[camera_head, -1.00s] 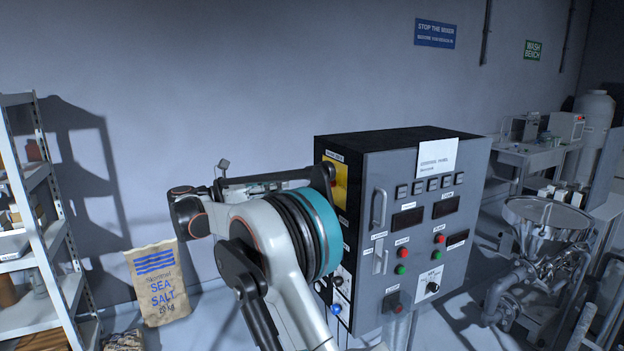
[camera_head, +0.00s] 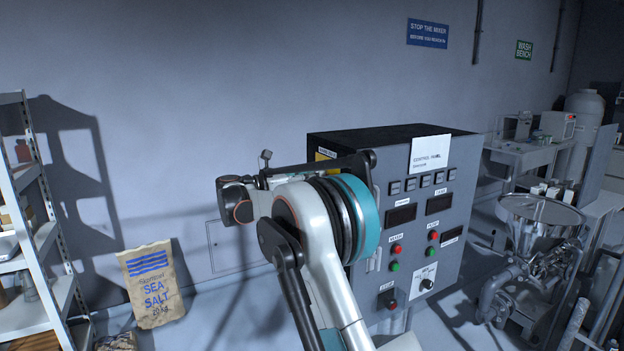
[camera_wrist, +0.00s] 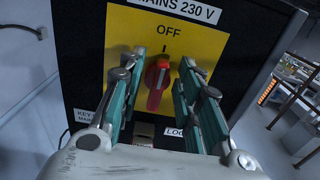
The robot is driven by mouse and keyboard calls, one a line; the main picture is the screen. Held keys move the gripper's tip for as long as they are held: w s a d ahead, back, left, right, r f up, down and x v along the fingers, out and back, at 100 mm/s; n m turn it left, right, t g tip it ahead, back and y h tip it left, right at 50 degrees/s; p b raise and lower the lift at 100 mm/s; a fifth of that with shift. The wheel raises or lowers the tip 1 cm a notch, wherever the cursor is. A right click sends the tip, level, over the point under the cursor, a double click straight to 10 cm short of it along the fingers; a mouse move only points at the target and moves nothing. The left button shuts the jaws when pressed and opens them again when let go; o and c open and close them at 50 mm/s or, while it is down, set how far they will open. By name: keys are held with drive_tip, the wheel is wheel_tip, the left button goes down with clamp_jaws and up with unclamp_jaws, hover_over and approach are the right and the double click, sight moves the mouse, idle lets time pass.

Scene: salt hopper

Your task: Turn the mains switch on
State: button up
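The mains switch is a red rotary knob (camera_wrist: 158,82) on a yellow plate (camera_wrist: 120,35) labelled "MAINS 230 V", in the wrist view. Its handle stands roughly upright, toward the word OFF above it. My gripper (camera_wrist: 160,72) is open, with one teal-backed finger on each side of the knob. Narrow gaps seem to show on both sides; I cannot tell whether either finger touches it. A sliver of the yellow plate (camera_head: 325,154) shows on the side of the control cabinet (camera_head: 385,160).
The cabinet front carries buttons and a handle. A salt sack (camera_head: 153,285) and shelf (camera_head: 35,240) stand left; a steel hopper (camera_head: 540,215) stands right. Open floor lies between sack and cabinet.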

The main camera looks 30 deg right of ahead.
clamp_jaws()
drive_tip(key=shift+m, duration=0.3)
drive_tip(key=m, duration=0.5)
drive_tip(key=s+f+m, duration=0.1)
drive_tip(key=m, duration=0.5)
drive_tip(key=m+p, duration=0.1)
drive_tip(key=m, duration=0.5)
drive_tip(key=shift+s+f, duration=0.25)
drive_tip(key=shift+f, duration=0.05)
drive_tip(key=shift+m, duration=0.3)
idle(0.3)
